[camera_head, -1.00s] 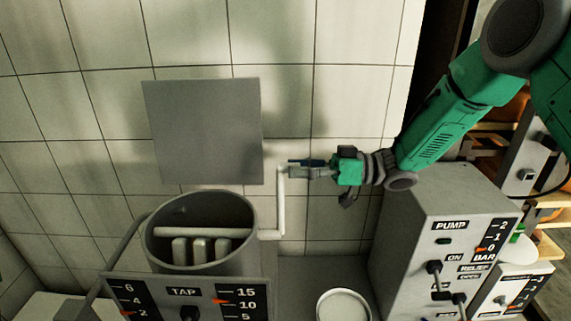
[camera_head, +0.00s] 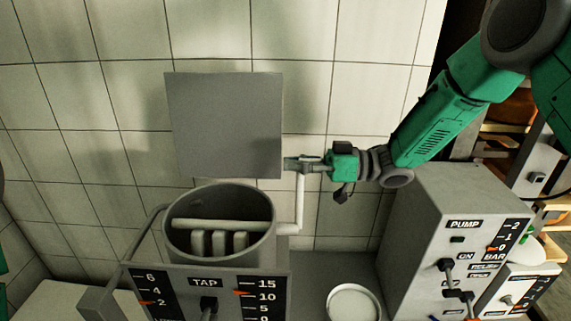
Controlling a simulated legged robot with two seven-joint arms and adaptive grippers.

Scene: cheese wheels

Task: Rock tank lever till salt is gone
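The grey round tank (camera_head: 176,243) stands behind the tap panel, open at the top. A pale bar crosses its inside, with several pale blocks (camera_head: 219,242) below it. The pale crank-shaped lever (camera_head: 299,208) leaves the tank's right side and rises upright. My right gripper (camera_head: 303,163) is at the lever's top end, its fingers pointing left and overlapping it. I cannot tell whether the fingers are closed on it. No salt can be made out. Only bits of green and dark at the left edge may be my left arm; its gripper is not in view.
A blank grey panel (camera_head: 224,125) is on the tiled wall above the tank. The tap panel (camera_head: 180,296) is in front. The pump box (camera_head: 425,225) with switches stands right. A round pale dish (camera_head: 353,303) sits between them.

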